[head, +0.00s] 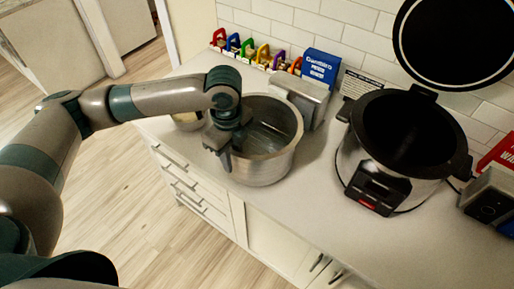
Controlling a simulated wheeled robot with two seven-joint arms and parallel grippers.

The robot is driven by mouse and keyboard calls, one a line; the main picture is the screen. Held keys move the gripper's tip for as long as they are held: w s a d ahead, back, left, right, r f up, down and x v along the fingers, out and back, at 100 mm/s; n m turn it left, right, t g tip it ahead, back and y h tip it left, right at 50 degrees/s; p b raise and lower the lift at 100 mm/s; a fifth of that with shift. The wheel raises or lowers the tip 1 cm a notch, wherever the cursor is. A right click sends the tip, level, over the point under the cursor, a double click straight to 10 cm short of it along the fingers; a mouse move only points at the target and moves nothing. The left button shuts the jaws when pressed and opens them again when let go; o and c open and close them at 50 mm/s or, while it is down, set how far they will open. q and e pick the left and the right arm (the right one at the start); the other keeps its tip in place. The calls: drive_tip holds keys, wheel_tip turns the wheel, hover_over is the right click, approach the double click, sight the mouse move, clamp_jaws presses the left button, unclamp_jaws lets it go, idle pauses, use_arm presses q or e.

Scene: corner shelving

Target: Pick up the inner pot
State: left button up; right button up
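The inner pot (268,172), a round silver metal pot with an open top, stands upright on the counter in the middle of the head view. My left gripper (225,160) is at the pot's left rim, pointing down, with a dark finger in front of the pot's outer wall. I cannot tell whether its fingers are closed on the rim or just around it. The gripper hides part of the left rim. My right gripper is out of view. The cooker (388,160) stands to the right with its round lid (455,40) raised and a dark interior.
A metal box-like appliance (303,100) stands close behind the pot. A blue box (320,66) and a row of colourful items (248,50) line the wall. A bowl (186,121) sits left of the pot, partly hidden. Counter (300,215) is clear in front of the cooker.

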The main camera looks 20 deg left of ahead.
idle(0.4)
use_arm(q)
clamp_jaws()
drive_tip(key=shift+w+r, duration=0.1)
idle(1.2)
